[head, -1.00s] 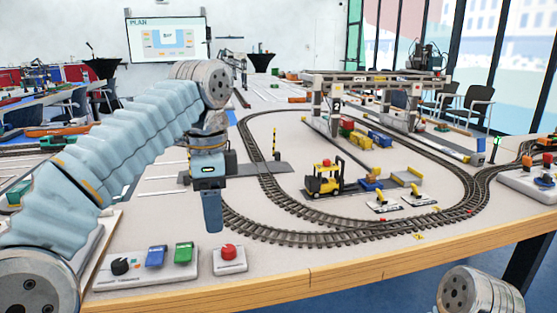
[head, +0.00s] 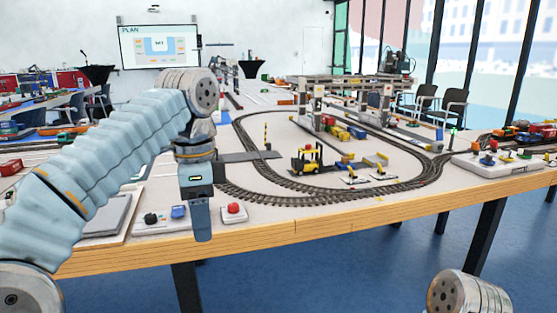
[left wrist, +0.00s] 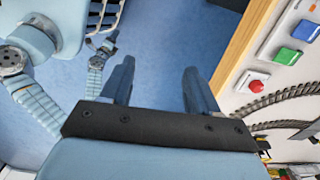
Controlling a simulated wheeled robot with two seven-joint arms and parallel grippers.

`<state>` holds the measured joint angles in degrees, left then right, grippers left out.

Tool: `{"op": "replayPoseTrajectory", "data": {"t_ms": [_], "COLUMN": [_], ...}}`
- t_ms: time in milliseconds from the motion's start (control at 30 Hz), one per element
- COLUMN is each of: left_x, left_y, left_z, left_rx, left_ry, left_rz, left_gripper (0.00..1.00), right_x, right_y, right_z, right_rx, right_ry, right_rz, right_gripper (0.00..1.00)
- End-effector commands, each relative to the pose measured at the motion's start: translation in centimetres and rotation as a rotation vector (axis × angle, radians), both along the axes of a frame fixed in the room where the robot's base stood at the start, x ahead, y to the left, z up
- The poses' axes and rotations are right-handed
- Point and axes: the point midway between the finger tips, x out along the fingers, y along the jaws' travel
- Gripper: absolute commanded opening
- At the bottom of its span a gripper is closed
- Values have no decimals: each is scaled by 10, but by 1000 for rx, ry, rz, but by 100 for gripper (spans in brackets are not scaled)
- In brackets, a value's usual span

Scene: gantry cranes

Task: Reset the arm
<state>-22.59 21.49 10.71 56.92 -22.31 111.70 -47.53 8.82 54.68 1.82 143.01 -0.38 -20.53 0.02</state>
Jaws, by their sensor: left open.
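My left arm comes in from the left in the head view, bent at the elbow, with the forearm hanging down. My left gripper (head: 202,225) points downward in front of the table's front edge. In the left wrist view its two fingers (left wrist: 157,72) are spread apart with only blue floor between them, so it is open and empty. A rounded metal joint of my right arm (head: 468,294) shows at the bottom right of the head view. My right gripper cannot be made out.
The table (head: 330,232) has a wooden front edge, close to my left gripper. On it are a red button box (head: 233,212), a control panel (head: 165,222), an oval rail track (head: 310,193), a yellow forklift (head: 307,160) and a gantry crane (head: 360,85). Blue floor (head: 340,275) is open in front.

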Motion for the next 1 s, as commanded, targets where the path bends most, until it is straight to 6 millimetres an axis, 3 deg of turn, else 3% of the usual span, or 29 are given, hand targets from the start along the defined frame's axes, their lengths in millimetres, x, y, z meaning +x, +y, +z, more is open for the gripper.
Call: {"op": "replayPoseTrajectory", "data": {"t_ms": [367, 567, 767, 867, 1000], "left_x": [30, 53, 74, 77, 57], "left_y": [-15, -28, -44, -51, -57], "left_z": [-51, -105, -194, -262, -382], "left_rx": [-19, -46, -103, -148, -235], "left_ry": [5, 13, 36, 64, 121], "left_rz": [46, 97, 195, 286, 497], "left_gripper": [60, 60, 60, 60, 60], "right_x": [0, 0, 0, 0, 0], "right_y": [0, 0, 0, 0, 0], "right_z": [0, 0, 0, 0, 0], "right_rx": [0, 0, 0, 0, 0], "right_ry": [0, 0, 0, 0, 0], "right_rz": [0, 0, 0, 0, 0], "right_gripper": [60, 60, 60, 60, 60]}}
